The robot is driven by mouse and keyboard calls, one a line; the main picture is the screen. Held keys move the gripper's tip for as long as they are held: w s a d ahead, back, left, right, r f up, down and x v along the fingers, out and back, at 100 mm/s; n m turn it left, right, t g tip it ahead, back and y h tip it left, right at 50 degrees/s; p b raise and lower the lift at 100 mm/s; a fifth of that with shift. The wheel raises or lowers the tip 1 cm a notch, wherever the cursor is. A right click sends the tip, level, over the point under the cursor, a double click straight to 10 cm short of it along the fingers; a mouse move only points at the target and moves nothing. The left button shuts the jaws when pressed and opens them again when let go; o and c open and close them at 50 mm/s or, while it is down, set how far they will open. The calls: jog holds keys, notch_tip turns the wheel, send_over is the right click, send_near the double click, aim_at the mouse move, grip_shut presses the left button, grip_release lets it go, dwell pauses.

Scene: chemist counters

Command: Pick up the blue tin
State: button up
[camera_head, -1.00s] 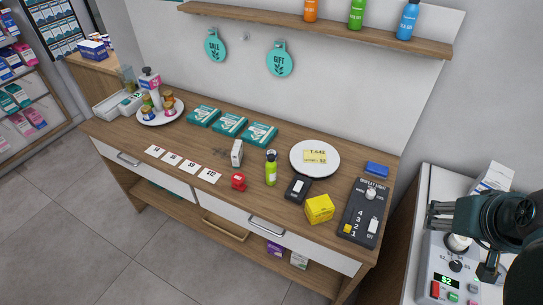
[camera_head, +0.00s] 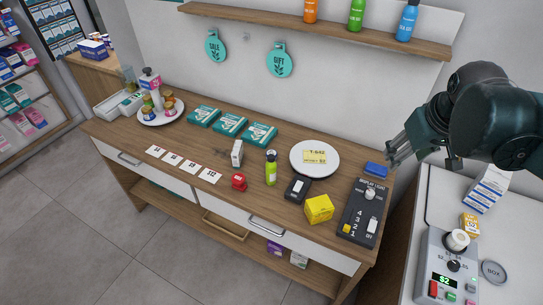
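The blue tin (camera_head: 376,169) is a small, flat, blue block lying on the wooden counter near its back right corner, behind the dark display panel. My gripper (camera_head: 391,152) comes in from the right, its fingers pointing left, in the air just above and right of the tin in the picture. Its fingers look spread apart with nothing between them. I see a gap between the fingers and the tin, but its depth is hard to judge.
A dark display panel (camera_head: 353,222) with knobs lies in front of the tin. A white plate (camera_head: 300,168) with a yellow tag and a yellow box (camera_head: 319,209) stand to its left. A wooden shelf (camera_head: 280,19) with bottles hangs above. A control box (camera_head: 437,262) stands on the right counter.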

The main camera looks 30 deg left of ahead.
jog(key=w+a+f+n+g, duration=0.15)
jog(key=w+a, duration=0.25)
jog(key=a, duration=0.4)
jog(key=w+a+f+n+p, duration=0.1)
jog(key=w+a+f+n, duration=0.25)
jog(key=a, duration=0.35)
jog(key=w+a+f+n+g, duration=0.1)
jog(key=w+a+f, duration=0.1)
jog(key=w+a, duration=0.45)
jog(key=a+f+n, duration=0.2)
jog(key=a+f, duration=0.3)
jog(key=a, duration=0.3)
jog(key=a+f+n+g, duration=0.1)
jog(key=a+f+n, duration=0.1)
jog(key=a+f, duration=0.4)
jog(key=a+f+n+g+h+p, duration=0.1)
jog(key=a+f, duration=0.4)
jog(key=a, duration=0.5)
jog(key=shift+s+a+f+n, duration=0.2)
jog(key=shift+s+n, duration=0.1)
jog(key=shift+n, duration=0.2)
jog(key=shift+s+a+f, duration=0.1)
jog(key=shift+a+f, duration=0.25)
jog(key=shift+f, duration=1.25)
jog(key=shift+f, duration=2.6)
